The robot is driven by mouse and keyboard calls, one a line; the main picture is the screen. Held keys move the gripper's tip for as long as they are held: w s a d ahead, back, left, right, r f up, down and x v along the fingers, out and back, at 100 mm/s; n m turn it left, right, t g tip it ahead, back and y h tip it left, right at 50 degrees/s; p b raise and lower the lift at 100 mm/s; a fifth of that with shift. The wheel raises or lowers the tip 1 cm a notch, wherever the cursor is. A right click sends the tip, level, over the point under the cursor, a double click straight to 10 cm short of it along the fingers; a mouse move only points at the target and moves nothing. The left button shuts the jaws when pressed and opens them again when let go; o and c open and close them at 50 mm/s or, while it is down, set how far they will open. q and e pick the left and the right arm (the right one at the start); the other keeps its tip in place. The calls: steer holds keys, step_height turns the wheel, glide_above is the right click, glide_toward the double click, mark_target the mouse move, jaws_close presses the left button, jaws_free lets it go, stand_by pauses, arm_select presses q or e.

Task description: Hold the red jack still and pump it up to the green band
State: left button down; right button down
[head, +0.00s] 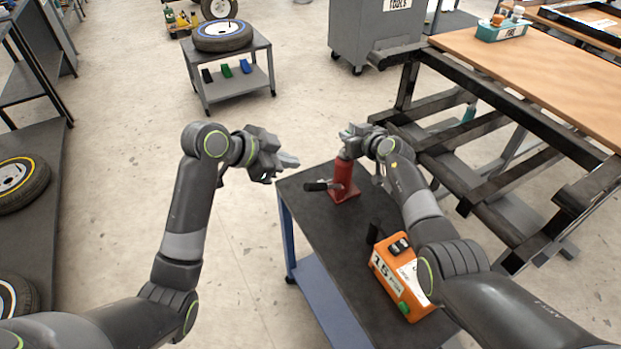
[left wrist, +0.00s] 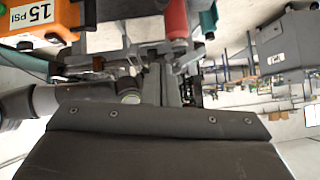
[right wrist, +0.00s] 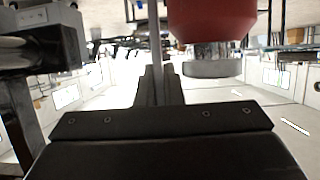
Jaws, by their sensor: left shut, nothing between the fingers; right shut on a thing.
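The red jack (head: 343,178) stands upright on the dark top of a small cart (head: 312,232). A black part sticks out to its left near the base. My right gripper (head: 347,136) is at the top of the jack. In the right wrist view the red body and its grey ram (right wrist: 212,60) show beside the fingers, which are shut on a thin grey rod (right wrist: 156,35), seemingly the jack's handle. My left gripper (head: 290,161) is shut and empty, left of the jack and apart from it. The jack also shows in the left wrist view (left wrist: 175,18). I cannot make out a green band.
An orange 15 PSI box (head: 400,278) sits on the cart near my right forearm, with a small black item (head: 375,232) beside it. A wooden-topped bench (head: 530,75) stands to the right. A low trolley with a tyre (head: 222,35) is behind. Floor left of the cart is clear.

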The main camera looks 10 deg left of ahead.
arm_select(q)
steer(key=shift+f, duration=0.1)
glide_above(309, 186)
steer(key=d, duration=0.2)
step_height(309, 186, down, 6)
steer(key=f, duration=0.2)
steer(key=a+f, duration=0.1)
steer(key=shift+w, duration=0.25)
steer(key=shift+a+f, duration=0.3)
steer(key=shift+f, duration=0.1)
steer(key=shift+f, duration=0.1)
steer(key=shift+s+a+f, duration=0.15)
steer(key=shift+s+f, duration=0.05)
steer(key=shift+f, duration=0.05)
